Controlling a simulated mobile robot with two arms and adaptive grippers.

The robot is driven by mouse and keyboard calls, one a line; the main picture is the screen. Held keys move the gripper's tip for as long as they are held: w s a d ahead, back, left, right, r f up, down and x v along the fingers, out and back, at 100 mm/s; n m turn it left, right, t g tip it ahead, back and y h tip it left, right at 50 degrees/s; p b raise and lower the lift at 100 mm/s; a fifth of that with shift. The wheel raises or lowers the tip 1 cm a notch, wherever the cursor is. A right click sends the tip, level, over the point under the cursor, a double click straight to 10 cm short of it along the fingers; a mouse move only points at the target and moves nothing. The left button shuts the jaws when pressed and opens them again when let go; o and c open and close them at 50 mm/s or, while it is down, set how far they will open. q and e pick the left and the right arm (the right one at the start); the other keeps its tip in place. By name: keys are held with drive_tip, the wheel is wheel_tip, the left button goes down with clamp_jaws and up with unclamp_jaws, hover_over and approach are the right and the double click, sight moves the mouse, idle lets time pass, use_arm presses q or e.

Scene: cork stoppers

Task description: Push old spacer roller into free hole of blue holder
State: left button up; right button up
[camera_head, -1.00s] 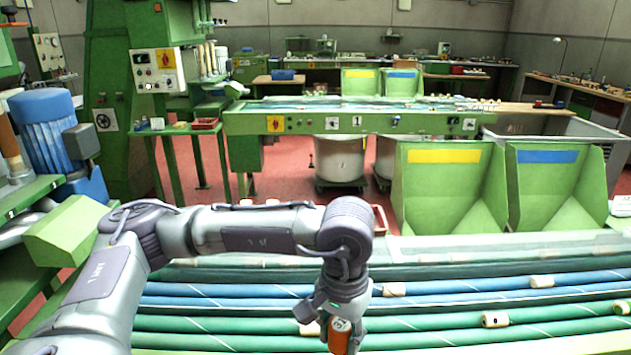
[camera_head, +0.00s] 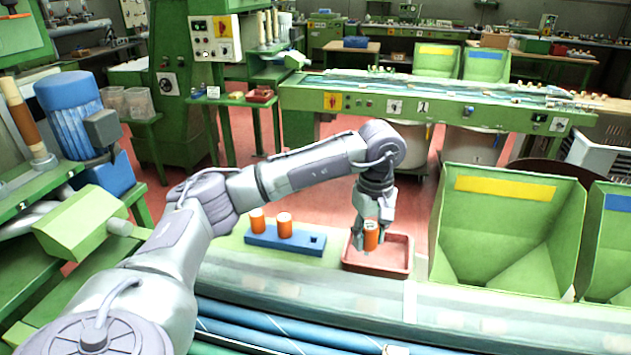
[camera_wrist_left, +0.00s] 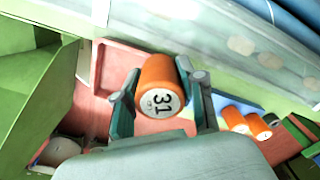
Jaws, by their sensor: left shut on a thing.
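My left gripper (camera_head: 370,238) is shut on an orange roller (camera_head: 371,235) and holds it above the red tray. In the left wrist view the roller (camera_wrist_left: 158,86) sits between the two fingers, its pale end marked 31. The blue holder (camera_head: 270,240) lies left of the gripper in the head view. Two orange rollers stand upright in it, one at the left (camera_head: 257,220) and one in the middle (camera_head: 284,225). The dark hole (camera_head: 315,239) at its right end is free. The holder's rollers also show at the right of the wrist view (camera_wrist_left: 236,119). My right gripper is not in view.
The red tray (camera_head: 378,270) is right of the holder and looks empty. A conveyor with blue rods (camera_head: 270,322) runs in front. Green bins (camera_head: 505,225) stand at the right, and a blue motor (camera_head: 72,125) is at the left.

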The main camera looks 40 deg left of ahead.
use_arm(q)
drive_tip(key=a+r+n+p, duration=0.1)
drive_tip(key=a+n+p, duration=0.4)
drive_tip(key=a+n, duration=0.95)
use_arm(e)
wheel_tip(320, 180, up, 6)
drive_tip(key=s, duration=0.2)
use_arm(q)
drive_tip(key=shift+m, duration=0.85)
drive_tip(key=f+b, duration=0.1)
drive_tip(key=f, duration=0.1)
drive_tip(key=a+f+b, duration=0.1)
drive_tip(key=f+b, duration=0.3)
drive_tip(key=shift+w+a+f, duration=0.1)
drive_tip(key=shift+w+a, duration=0.2)
drive_tip(key=shift+a, duration=0.1)
drive_tip(key=shift+f, duration=0.2)
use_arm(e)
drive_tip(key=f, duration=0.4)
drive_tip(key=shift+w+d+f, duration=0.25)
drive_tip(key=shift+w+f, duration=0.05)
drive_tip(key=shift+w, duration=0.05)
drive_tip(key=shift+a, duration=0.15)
use_arm(q)
drive_tip(key=shift+f+b, duration=0.35)
drive_tip(key=shift+f, duration=0.2)
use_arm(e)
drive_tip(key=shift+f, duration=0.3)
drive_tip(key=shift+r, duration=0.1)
